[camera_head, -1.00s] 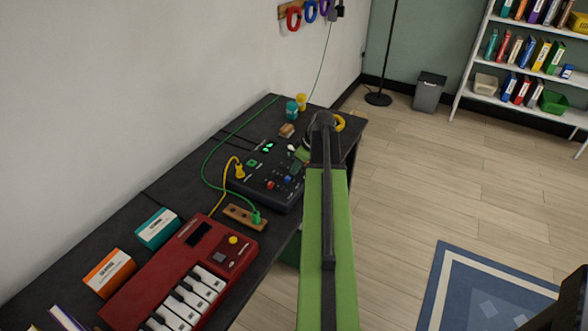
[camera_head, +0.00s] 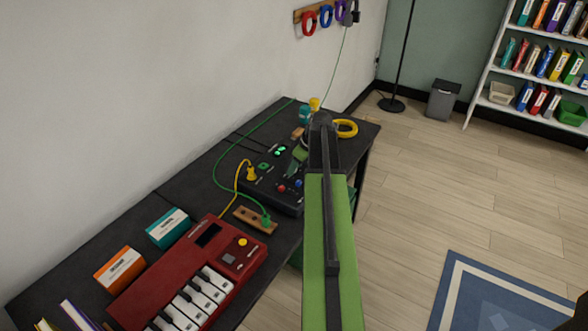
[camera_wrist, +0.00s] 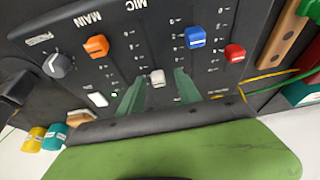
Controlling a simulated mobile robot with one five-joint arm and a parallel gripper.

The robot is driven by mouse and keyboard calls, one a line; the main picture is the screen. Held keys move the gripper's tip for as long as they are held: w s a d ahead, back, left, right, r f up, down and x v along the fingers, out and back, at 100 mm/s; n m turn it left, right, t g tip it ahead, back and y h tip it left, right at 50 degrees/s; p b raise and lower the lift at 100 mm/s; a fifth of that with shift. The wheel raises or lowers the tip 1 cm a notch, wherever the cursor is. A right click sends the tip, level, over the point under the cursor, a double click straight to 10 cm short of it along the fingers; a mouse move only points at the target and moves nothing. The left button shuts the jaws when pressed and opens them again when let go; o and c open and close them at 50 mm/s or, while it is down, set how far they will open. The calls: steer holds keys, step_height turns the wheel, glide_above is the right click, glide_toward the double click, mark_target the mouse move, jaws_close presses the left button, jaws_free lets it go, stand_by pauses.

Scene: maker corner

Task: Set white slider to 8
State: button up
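The black mixer panel (camera_head: 262,190) lies on the dark bench. In the wrist view its white slider cap (camera_wrist: 157,77) sits between the two green fingertips of my gripper (camera_wrist: 159,82). The fingers are apart, with a visible gap on each side of the cap. An orange cap (camera_wrist: 96,46) is to the left; a blue cap (camera_wrist: 195,37) and a red cap (camera_wrist: 235,53) are to the right. Scale marks beside the white slider are too small to read. In the head view my arm covers part of the panel, and the white cap cannot be made out.
A yellow cable plug (camera_head: 251,174) and a green cable plug (camera_head: 266,220) are left of and in front of the panel. A red keyboard (camera_head: 190,270) lies nearer. A yellow ring (camera_head: 346,128) is behind my arm. A dark knob (camera_wrist: 58,65) is at the panel's left.

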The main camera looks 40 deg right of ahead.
steer(key=shift+r, duration=0.1)
steer(key=shift+d+r+p, duration=0.1)
steer(key=shift+r+p, duration=0.2)
steer(key=shift+p, duration=0.1)
steer(key=p+v, duration=1.5)
steer(key=v, duration=0.1)
steer(key=shift+s+r, duration=0.25)
steer(key=shift+s, duration=0.15)
